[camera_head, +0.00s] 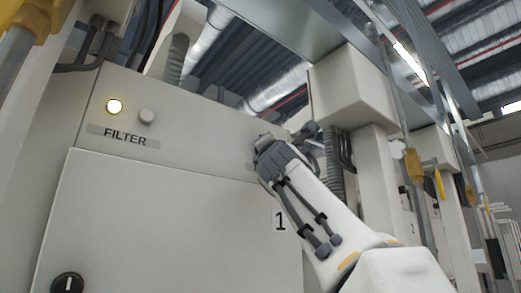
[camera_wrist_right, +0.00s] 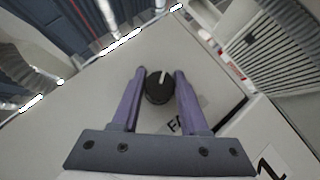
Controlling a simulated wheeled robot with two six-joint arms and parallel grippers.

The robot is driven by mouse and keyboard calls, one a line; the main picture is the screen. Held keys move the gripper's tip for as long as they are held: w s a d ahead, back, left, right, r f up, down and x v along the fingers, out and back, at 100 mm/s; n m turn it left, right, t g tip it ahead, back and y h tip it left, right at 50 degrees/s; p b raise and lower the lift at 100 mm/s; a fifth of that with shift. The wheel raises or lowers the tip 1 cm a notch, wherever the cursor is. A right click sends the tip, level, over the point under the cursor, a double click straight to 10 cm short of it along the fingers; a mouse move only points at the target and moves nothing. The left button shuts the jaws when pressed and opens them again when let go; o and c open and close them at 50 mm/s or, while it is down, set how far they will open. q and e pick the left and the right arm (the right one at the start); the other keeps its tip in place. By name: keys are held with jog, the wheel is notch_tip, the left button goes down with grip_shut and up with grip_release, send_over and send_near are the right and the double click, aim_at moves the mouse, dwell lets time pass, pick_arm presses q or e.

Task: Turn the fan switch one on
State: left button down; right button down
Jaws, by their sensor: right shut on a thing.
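The fan switch is a round black knob (camera_wrist_right: 158,88) with a white pointer line, in the right wrist view. A label partly covered by a finger, its letters starting with "FA", sits beside it. My right gripper (camera_wrist_right: 160,72) has its two purple fingers on either side of the knob and is shut on it. In the head view my right gripper (camera_head: 264,142) reaches up to the right part of the cabinet's upper panel (camera_head: 200,125) and hides the knob. My left gripper is not in view.
On the same panel, a lit yellow-white lamp (camera_head: 114,107) and a pale button (camera_head: 146,116) sit above a FILTER label (camera_head: 124,136). Another black knob (camera_head: 68,284) is at the lower left. A pale box-topped column (camera_head: 352,90) stands right of the panel.

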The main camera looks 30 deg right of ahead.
jog(key=shift+a+r+m+g+h+p, duration=0.1)
jog(key=shift+r+m+g+h+p, duration=0.15)
jog(key=shift+m+g+p, duration=0.25)
jog(key=shift+r+m+g+h+p, duration=0.1)
jog(key=shift+m+g+h+p, duration=0.25)
jog(key=shift+m, duration=0.35)
jog(key=m+g+p, duration=0.2)
jog(key=m+p, duration=0.1)
jog(key=shift+g, duration=0.35)
jog(key=shift+f+m+g+p, duration=0.15)
jog(key=shift+m+g+p, duration=0.45)
jog(key=shift+m, duration=0.4)
jog(key=shift+f, duration=0.1)
jog(key=shift+c, duration=2.1)
grip_release()
jog(key=shift+f, duration=0.1)
